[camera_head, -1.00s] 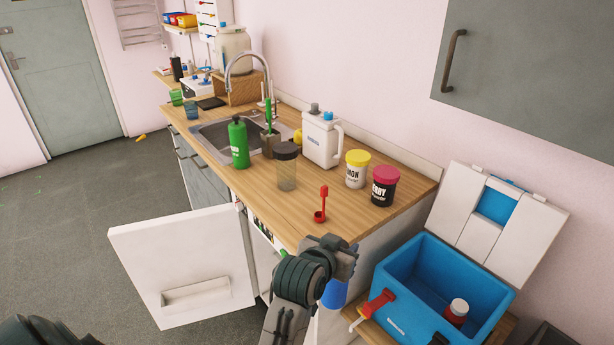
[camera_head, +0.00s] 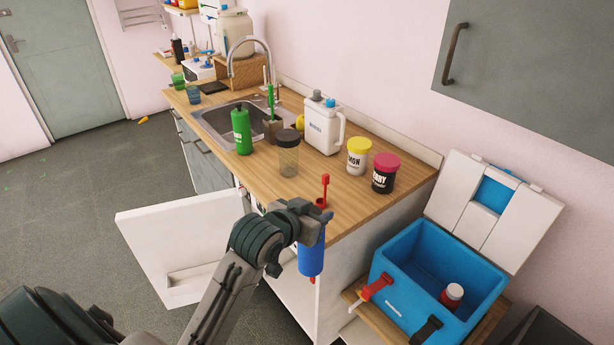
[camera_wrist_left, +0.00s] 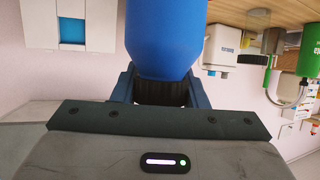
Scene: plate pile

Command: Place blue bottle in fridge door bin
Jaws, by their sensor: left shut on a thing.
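My left gripper (camera_head: 312,222) is shut on the blue bottle (camera_head: 312,258). The bottle hangs below the jaws, roughly upright, off the front edge of the counter. The white fridge door (camera_head: 205,225) stands open under the counter, left of my left gripper and apart from the bottle. The door bin (camera_head: 192,276) is low on its inner face, partly hidden by my arm. My right gripper is not in view.
A red scoop (camera_head: 325,190) lies on the counter (camera_head: 270,195) close behind my gripper. A green bottle (camera_head: 241,130), shaker (camera_head: 288,155), white jug (camera_head: 321,127) and two tubs stand farther back. An open blue cooler (camera_head: 400,290) is at right.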

